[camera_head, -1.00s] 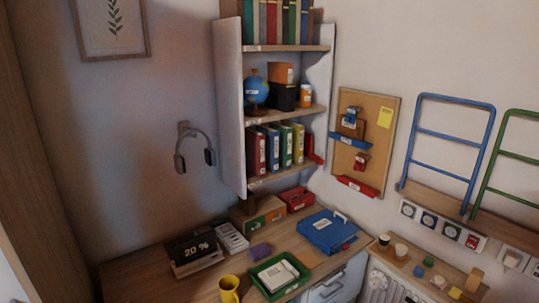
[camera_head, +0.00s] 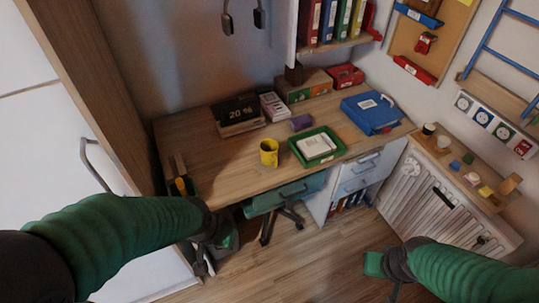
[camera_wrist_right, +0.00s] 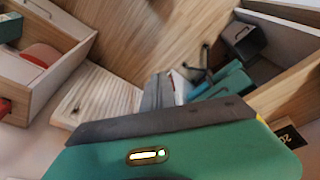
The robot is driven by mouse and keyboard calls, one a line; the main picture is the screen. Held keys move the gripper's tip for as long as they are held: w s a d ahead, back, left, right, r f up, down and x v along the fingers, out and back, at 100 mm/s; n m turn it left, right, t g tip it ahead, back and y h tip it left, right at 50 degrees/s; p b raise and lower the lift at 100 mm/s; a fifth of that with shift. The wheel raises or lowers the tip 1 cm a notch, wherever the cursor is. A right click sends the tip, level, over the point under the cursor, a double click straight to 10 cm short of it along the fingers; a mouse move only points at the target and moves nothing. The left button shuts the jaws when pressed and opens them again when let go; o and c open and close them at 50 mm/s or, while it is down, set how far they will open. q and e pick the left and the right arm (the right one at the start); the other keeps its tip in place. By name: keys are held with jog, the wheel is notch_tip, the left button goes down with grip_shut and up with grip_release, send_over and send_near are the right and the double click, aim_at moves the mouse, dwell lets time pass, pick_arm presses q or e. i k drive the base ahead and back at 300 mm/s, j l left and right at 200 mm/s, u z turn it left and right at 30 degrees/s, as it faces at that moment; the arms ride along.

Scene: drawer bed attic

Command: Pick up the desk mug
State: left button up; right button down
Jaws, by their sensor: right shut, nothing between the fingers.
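The yellow desk mug (camera_head: 268,152) stands upright on the wooden desk (camera_head: 215,165), near its front edge, left of a green tray. My left gripper (camera_head: 204,262) hangs below the desk edge, to the left of the mug and lower in the head view; its fingers are too dark and small to read. I cannot make out the mug in that view.
The green tray (camera_head: 337,151) holds a white item beside the mug. A chair (camera_head: 286,194) is under the desk. A white cabinet (camera_head: 60,130) stands left.

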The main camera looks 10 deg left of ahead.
aim_at(268, 147)
jog(key=i, duration=0.15)
jog(key=i+u, duration=0.35)
jog(key=i+l+u, duration=0.15)
jog(key=i+u, duration=0.2)
jog(key=i+l+u, duration=0.2)
jog(key=u, duration=0.15)
jog(key=i+u, duration=0.1)
jog(key=u, duration=0.5)
